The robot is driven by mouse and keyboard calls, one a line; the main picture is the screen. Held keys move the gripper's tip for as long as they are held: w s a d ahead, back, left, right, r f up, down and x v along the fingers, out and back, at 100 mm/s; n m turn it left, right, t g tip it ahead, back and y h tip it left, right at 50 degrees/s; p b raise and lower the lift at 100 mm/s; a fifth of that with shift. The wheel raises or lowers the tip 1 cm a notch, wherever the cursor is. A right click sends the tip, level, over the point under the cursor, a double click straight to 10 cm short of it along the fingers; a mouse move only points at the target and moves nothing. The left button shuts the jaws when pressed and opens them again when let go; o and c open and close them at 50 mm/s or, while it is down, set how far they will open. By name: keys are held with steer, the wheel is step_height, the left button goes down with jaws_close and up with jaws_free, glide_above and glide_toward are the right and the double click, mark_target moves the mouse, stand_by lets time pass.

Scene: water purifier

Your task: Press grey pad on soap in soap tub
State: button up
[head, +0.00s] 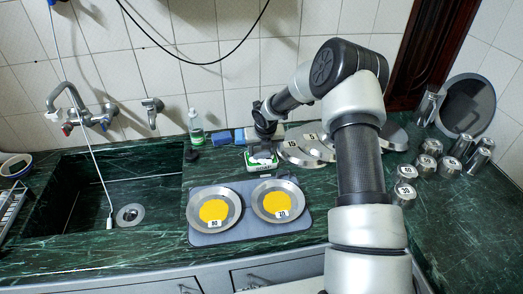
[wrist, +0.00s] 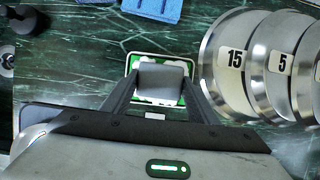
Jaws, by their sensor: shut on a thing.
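My gripper (wrist: 160,88) is shut on the grey pad (wrist: 162,78), with one finger on each side of it. The pad is over the soap tub (wrist: 133,63), a small green-rimmed tub with white soap in it. The soap shows around the pad's edges, and its middle is hidden under the pad. In the head view my gripper (head: 264,142) points down at the tub (head: 251,164), which stands on the green counter behind the tray. The pad appears at or just above the soap; I cannot tell whether it touches.
Metal lids labelled 15 (wrist: 234,60) and 5 (wrist: 279,62) stand close on the tub's right. Blue cloths (wrist: 153,8) lie behind it, with a bottle (head: 196,126) to the left. A grey tray (head: 246,228) with two yellow-filled pans is in front. The sink (head: 85,200) is left.

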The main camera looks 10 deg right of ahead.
steer(key=shift+r+p, duration=2.6)
steer(key=shift+r, duration=0.75)
